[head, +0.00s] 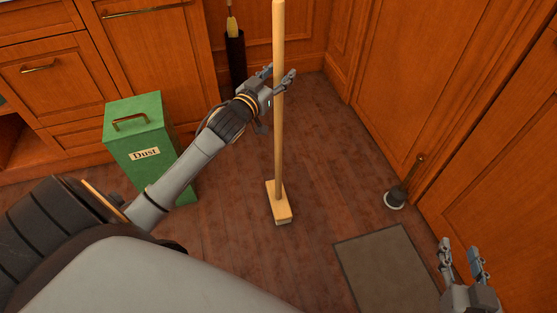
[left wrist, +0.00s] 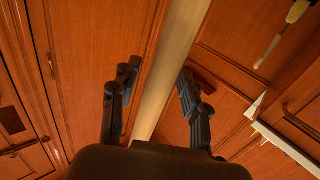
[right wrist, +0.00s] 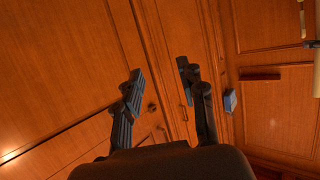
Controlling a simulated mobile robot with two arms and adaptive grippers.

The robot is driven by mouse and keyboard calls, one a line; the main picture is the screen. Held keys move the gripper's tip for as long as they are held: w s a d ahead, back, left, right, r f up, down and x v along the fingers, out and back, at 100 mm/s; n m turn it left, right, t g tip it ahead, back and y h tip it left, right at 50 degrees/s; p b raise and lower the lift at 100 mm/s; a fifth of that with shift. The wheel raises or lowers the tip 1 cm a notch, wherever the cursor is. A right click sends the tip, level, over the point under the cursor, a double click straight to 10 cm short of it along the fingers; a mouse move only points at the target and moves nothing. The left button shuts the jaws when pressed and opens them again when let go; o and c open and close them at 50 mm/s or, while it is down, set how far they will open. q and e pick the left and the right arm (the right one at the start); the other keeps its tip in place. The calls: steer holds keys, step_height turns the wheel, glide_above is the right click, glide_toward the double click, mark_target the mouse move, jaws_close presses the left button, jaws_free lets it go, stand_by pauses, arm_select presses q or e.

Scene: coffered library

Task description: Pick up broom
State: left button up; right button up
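The broom stands upright on the wooden floor, with a long pale wooden handle (head: 279,120) and a block-shaped head (head: 278,203). My left gripper (head: 279,75) is at the upper part of the handle in the head view. My right gripper (head: 461,258) is low at the right, far from the broom. Its fingers are apart and empty in the right wrist view (right wrist: 160,85).
A green dust bin (head: 140,135) stands left of the broom by the wooden cabinets (head: 150,50). A dark stand (head: 235,60) with a yellow-tipped item is behind. A plunger (head: 398,195) stands by the right panels. A mat (head: 388,270) lies in front; floor around the broom head is clear.

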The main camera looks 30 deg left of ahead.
mark_target(276, 65)
arm_select(q)
jaws_close()
steer(key=shift+r, duration=0.15)
steer(key=shift+r, duration=0.1)
arm_select(e)
steer(key=shift+f, duration=0.1)
arm_select(q)
step_height(276, 65, up, 3)
steer(key=shift+r+p, duration=0.1)
steer(key=shift+p, duration=0.85)
steer(key=s+a+r+p, duration=0.4)
steer(key=s+a+r, duration=0.3)
steer(key=s, duration=0.5)
steer(key=shift+r+p, duration=0.4)
steer(key=shift+r, duration=0.9)
arm_select(e)
steer(key=s+d+f+g+h, duration=0.1)
steer(key=s+d+f+g, duration=0.1)
steer(key=s+f+g, duration=0.3)
steer(key=s+d+f+g+h, duration=0.1)
steer(key=s+d+f+g, duration=0.2)
steer(key=s, duration=0.6)
steer(key=shift+d+f+m+g+h, duration=0.15)
steer(key=shift+f+m+g+h, duration=0.2)
steer(key=shift+f+g, duration=0.9)
steer(key=shift+s, duration=0.1)
